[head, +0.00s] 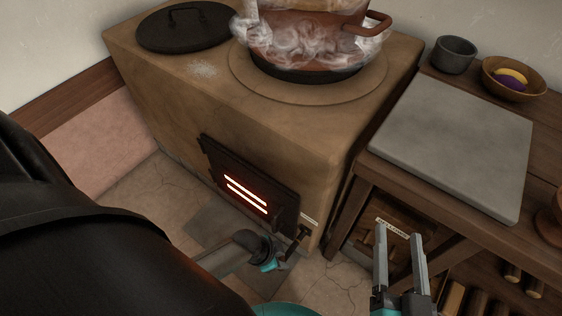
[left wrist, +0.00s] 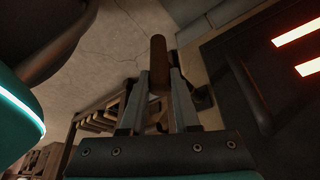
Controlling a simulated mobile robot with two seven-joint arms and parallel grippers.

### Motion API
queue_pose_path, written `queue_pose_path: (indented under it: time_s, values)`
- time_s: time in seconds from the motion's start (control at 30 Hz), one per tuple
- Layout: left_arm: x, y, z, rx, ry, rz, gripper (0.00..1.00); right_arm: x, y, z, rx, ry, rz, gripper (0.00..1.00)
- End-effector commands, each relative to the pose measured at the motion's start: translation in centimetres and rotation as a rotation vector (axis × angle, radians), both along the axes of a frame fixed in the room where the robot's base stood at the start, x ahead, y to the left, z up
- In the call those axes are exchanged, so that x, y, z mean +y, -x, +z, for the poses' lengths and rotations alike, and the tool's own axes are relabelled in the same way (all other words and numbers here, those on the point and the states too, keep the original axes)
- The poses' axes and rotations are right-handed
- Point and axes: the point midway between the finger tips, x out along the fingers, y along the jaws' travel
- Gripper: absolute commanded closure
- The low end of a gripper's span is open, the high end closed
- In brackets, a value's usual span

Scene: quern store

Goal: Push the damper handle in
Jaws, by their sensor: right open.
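The damper handle (head: 304,232) is a small dark-brown piece low on the stove front, right of the fire door and just below a pale label (head: 310,219). In the left wrist view a brown rounded bar (left wrist: 158,58), likely this handle, stands between the fingers of my left gripper (left wrist: 159,72). Whether both fingers touch it I cannot tell. In the head view my left gripper (head: 287,258) is low beside the handle, its fingers small and dark. My right gripper (head: 400,245) is open and empty, in front of the bench at the right.
The stove (head: 165,100) has a glowing fire door (head: 250,190), a steaming copper pot (head: 310,40) and a black lid (head: 186,27) on top. The bench holds a grey slab (head: 455,140), a cup (head: 454,54) and a bowl (head: 488,75). Firewood lies below.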

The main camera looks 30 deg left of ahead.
Motion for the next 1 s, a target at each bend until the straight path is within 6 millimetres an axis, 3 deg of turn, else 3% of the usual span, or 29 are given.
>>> queue_pose_path:
  time_s: [0.23,1.0]
  values:
    - [0.04,-0.03,0.01,-0.001,-0.001,0.000,1.00,0.01,-0.01,-0.01,0.001,0.000,0.000,0.36]
    - [0.11,-0.04,0.01,-0.001,-0.001,0.001,1.00,0.00,-0.02,-0.01,0.000,0.000,0.000,0.36]
